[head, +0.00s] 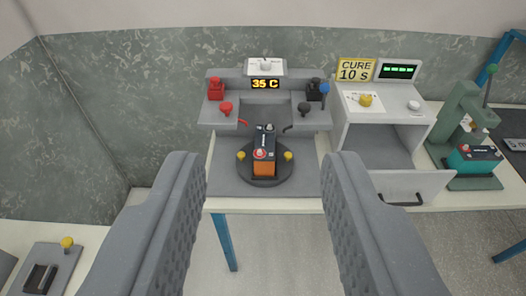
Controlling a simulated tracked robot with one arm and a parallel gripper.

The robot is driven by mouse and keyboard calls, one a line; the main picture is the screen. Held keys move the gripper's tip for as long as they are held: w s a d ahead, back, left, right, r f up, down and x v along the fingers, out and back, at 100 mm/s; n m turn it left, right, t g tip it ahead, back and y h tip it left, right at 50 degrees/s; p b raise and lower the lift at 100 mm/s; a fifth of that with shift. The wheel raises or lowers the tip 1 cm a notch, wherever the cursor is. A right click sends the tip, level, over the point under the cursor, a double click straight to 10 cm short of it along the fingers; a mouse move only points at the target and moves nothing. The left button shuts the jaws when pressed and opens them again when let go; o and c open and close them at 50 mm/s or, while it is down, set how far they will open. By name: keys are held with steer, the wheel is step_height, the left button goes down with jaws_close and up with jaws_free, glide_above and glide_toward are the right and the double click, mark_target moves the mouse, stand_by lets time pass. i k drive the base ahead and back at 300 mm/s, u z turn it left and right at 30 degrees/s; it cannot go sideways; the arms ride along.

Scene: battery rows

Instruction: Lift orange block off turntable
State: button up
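The orange block (264,168) looks like a small battery with a black upper part and an orange lower front. It stands upright on the dark round turntable (265,181), with a yellow knob on either side of it. A red-ringed terminal and a dark terminal show on its top. My gripper (263,172) is open and empty in the foreground, its two grey fingers spread wide. The block shows in the gap between the fingers, farther off than they are. Neither finger touches it.
A grey stand (228,111) with red and black clamps and a "35 C" display (265,84) rises behind the turntable. To the right, a box (384,149) has its door (399,186) lowered. A green press (463,130) holds a teal battery (473,159).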

mark_target(264, 152)
steer(key=u, duration=0.1)
steer(key=i, duration=0.85)
steer(key=z, duration=1.15)
